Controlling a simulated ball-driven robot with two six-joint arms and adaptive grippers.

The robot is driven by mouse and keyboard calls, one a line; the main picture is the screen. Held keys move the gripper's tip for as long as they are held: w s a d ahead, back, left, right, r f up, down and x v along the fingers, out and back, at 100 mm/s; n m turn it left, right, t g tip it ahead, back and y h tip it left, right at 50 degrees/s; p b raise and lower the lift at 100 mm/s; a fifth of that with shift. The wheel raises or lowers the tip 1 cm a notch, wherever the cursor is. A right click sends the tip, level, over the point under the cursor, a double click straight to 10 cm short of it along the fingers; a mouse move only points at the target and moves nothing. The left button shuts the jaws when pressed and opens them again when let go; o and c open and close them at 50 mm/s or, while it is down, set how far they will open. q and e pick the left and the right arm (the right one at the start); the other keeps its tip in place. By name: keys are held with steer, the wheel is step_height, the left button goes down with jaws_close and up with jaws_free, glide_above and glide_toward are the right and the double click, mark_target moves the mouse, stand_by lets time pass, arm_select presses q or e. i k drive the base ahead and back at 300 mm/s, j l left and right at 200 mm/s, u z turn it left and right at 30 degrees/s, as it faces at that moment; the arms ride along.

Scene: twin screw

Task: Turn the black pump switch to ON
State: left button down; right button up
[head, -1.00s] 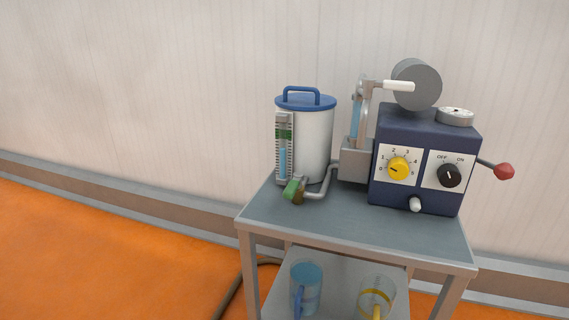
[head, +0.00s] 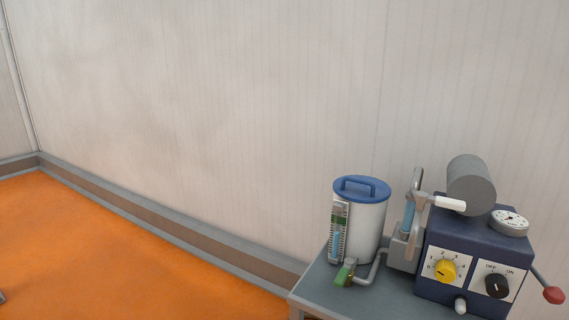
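The black pump switch (head: 497,286) is a round knob on a white plate marked OFF and ON. The plate is on the front of the dark blue pump box (head: 468,240), at the lower right of the head view. The knob's pale mark appears to lean toward the OFF side, though it is small here. Neither of my grippers can be made out in the head view, and nothing is seen touching the switch.
A yellow numbered dial (head: 445,271) sits left of the switch. A red-knobbed lever (head: 554,295) sticks out at the right. A blue-lidded white tank (head: 368,232) with a green-handled valve (head: 342,275) stands on the grey table (head: 318,285). Orange floor (head: 110,255) is open at the left.

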mark_target(497, 286)
steer(key=z, duration=1.35)
